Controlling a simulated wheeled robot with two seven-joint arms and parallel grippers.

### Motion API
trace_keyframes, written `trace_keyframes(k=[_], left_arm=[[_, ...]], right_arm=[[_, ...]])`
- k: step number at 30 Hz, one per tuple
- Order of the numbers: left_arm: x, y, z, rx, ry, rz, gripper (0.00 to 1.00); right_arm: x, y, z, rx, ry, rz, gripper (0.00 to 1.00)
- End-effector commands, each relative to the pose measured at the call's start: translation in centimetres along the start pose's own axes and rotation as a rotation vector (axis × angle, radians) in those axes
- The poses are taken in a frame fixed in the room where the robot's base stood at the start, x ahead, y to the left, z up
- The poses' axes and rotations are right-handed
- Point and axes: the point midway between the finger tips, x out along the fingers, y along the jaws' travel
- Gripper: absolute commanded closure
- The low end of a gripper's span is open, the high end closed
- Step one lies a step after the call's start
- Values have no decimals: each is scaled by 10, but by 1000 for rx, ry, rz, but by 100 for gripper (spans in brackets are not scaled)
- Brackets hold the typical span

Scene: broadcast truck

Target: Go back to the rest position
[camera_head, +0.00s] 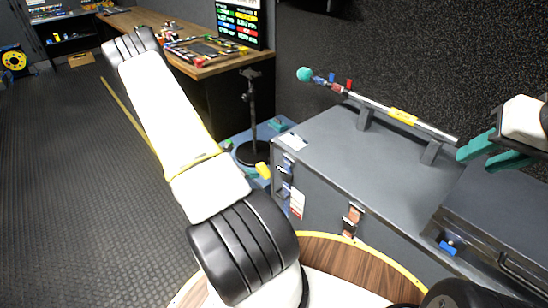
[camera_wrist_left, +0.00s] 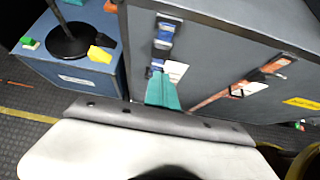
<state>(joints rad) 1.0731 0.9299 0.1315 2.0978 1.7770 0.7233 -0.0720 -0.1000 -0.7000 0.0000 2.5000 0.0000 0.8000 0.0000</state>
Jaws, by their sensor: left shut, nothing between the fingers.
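My left gripper (camera_wrist_left: 162,92) shows in the left wrist view as teal fingers shut together, with nothing between them. They appear in front of the grey case's latched face. In the head view my left arm rises from the bottom middle to the upper left; its gripper cannot be made out there. My right gripper (camera_head: 492,152) is at the right edge of the head view, with its two teal fingers apart and empty above the grey case (camera_head: 385,165). A pole (camera_head: 376,103) with a teal ball end and yellow band rests on two supports on the case.
A blue box (camera_wrist_left: 85,78) carries a black stand base (camera_wrist_left: 70,40), a green block (camera_wrist_left: 28,43) and a yellow block (camera_wrist_left: 99,54). A dark case (camera_head: 500,225) stands at the right. A wooden desk (camera_head: 125,20) is at the back.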

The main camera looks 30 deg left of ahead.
Motion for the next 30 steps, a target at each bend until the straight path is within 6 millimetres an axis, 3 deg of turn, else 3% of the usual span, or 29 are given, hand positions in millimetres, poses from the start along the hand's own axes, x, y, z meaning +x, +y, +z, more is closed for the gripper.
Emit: trace_keyframes(k=[11,14,17,20,24,30], left_arm=[[0,0,0,1,0,-1,100],[0,-3,13,42,-5,-16,100],[-6,-13,49,169,-19,-63,100],[-16,-36,104,379,-38,-144,100],[-42,-88,179,726,-62,-275,100],[-91,-167,250,1216,-78,-434,100]], right_arm=[[0,0,0,0,0,0,64],[0,0,0,0,0,0,64],[0,0,0,0,0,0,64],[0,0,0,0,0,0,64],[0,0,0,0,0,0,64],[0,0,0,0,0,0,64]])
